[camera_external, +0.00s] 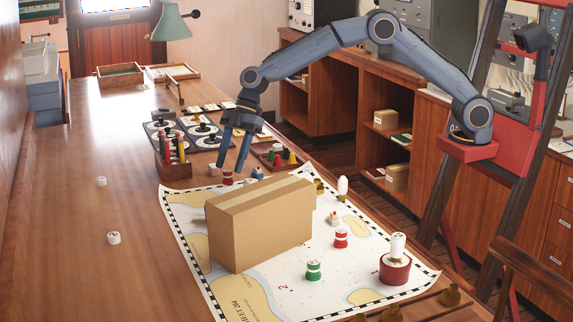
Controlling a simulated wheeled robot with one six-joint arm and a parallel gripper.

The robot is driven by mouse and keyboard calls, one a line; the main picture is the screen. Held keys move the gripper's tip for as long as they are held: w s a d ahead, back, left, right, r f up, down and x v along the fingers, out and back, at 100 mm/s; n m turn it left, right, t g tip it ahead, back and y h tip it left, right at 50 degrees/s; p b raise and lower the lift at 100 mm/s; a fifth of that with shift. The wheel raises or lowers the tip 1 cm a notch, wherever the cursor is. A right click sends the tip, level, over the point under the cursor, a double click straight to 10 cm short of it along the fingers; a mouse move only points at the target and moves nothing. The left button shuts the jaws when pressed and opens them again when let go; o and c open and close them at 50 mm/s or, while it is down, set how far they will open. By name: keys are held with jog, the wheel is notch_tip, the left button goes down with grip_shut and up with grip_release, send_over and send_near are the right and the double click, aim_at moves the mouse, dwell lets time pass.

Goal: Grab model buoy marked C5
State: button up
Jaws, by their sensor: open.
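Several small model buoys stand on the sea chart (290,290); I cannot read a C5 mark on any of them. A red-and-white buoy (341,238) and a green-and-white buoy (314,270) stand upright right of the cardboard box (262,222). A small pale piece (334,218) stands behind the red one. Another red-and-white piece (227,177) stands behind the box, just under my gripper (231,168). My gripper is open, pointing down, with nothing visible between its fingers. The box hides part of the chart.
A large red-based piece with a white top (395,270) stands at the chart's right. Two small white pieces (101,181) (113,238) stand on the bare table at left. A pencil rack (176,168), instrument dials (203,131) and a small tray (280,160) lie near my gripper.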

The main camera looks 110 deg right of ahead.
aim_at(228, 171)
jog(key=shift+p+x, duration=0.6)
jog(key=shift+x, duration=1.25)
jog(key=shift+c, duration=0.2)
jog(key=c, duration=1.1)
